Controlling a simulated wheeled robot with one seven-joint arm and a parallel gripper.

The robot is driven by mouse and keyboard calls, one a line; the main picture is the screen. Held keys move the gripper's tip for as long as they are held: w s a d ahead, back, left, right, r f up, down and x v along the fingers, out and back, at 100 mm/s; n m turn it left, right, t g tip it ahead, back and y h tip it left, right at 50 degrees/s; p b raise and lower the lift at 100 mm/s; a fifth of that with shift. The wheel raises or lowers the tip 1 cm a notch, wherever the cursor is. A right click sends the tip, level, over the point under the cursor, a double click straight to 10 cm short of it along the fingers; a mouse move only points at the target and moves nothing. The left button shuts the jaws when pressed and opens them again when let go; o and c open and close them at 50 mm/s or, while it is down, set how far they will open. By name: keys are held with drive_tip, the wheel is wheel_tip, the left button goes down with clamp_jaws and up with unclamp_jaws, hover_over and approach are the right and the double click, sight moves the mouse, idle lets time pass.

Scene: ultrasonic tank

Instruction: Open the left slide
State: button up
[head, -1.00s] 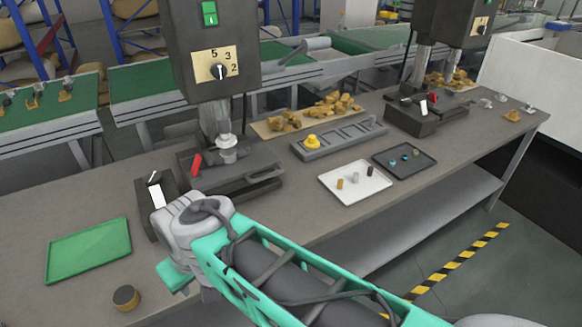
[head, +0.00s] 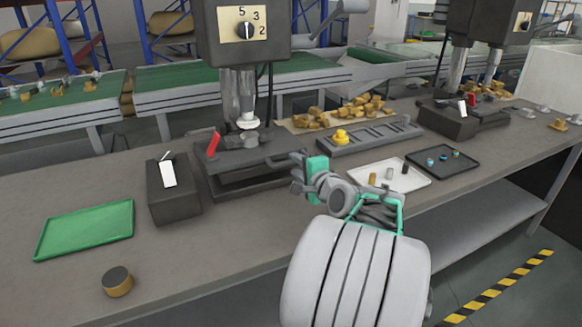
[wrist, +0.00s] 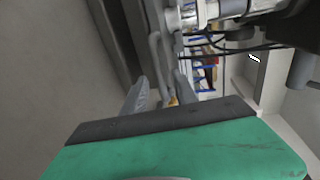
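The left press (head: 245,115) stands on the bench with its dark slide (head: 245,180) low in its base. The slide's grey bar handle shows in the wrist view (wrist: 154,55); in the head view my gripper mostly hides it. My gripper (head: 298,172) is at the right front end of the slide, level with the handle. In the wrist view its two grey fingers (wrist: 160,92) are apart, with the handle just ahead of and between their tips. I cannot tell whether they touch it.
A dark box with a white switch (head: 168,175) stands left of the press. A green tray (head: 85,230) and a round brass piece (head: 117,281) lie further left. A white tray (head: 415,182) and a grey rack (head: 370,137) are close on the right.

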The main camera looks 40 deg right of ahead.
sight(292, 163)
drive_tip(key=x, duration=0.4)
drive_tip(key=shift+f, duration=0.1)
clamp_jaws()
idle(1.3)
